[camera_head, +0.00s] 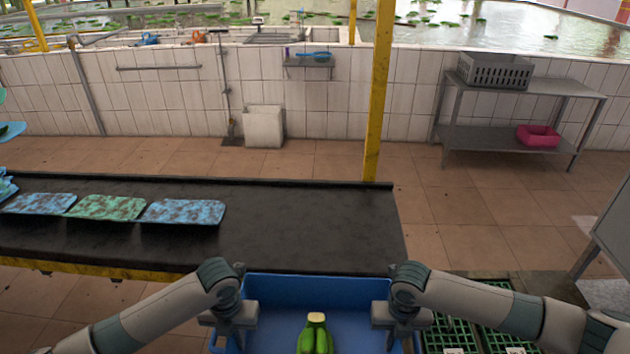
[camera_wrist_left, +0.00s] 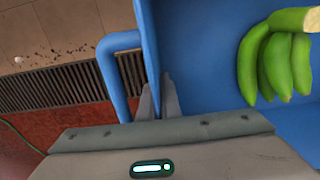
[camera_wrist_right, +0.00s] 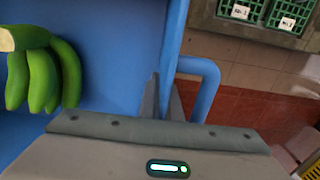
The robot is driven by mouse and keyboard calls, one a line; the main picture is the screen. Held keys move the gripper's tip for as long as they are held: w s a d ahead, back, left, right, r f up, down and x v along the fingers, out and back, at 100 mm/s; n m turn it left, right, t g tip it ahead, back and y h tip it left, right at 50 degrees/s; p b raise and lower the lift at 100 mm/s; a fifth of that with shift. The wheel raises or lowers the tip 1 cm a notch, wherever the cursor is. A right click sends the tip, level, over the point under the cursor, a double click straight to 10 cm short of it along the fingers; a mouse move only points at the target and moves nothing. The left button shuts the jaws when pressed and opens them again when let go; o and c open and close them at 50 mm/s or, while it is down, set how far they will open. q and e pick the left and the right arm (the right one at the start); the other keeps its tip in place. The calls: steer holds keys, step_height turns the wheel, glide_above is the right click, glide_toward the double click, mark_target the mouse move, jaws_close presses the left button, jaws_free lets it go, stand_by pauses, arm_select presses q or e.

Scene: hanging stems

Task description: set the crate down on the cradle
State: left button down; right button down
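The blue crate (camera_head: 318,290) is in front of me at the bottom of the head view, its near part cut off by the frame. It holds a bunch of green bananas (camera_head: 317,338). My left gripper (camera_wrist_left: 159,97) has its fingers on both sides of the crate's left wall, close against it, beside a blue loop handle (camera_wrist_left: 112,75). My right gripper (camera_wrist_right: 164,97) is likewise closed on the right wall, beside the other handle (camera_wrist_right: 206,88). What is under the crate is hidden, and I cannot make out the cradle.
A black conveyor table (camera_head: 300,225) with blue and green mats (camera_head: 110,207) lies just beyond the crate. Green slotted crates (camera_head: 450,335) stand at the right. A yellow post (camera_head: 378,100) rises behind the table. A metal shelf (camera_head: 520,135) stands at the back right. Tiled floor is open between.

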arm_select(q)
steer(key=shift+f, duration=0.25)
arm_select(e)
steer(key=shift+d+f, duration=0.1)
steer(key=shift+f, duration=0.2)
arm_select(q)
steer(key=shift+r, duration=0.2)
arm_select(e)
steer(key=shift+r, duration=0.2)
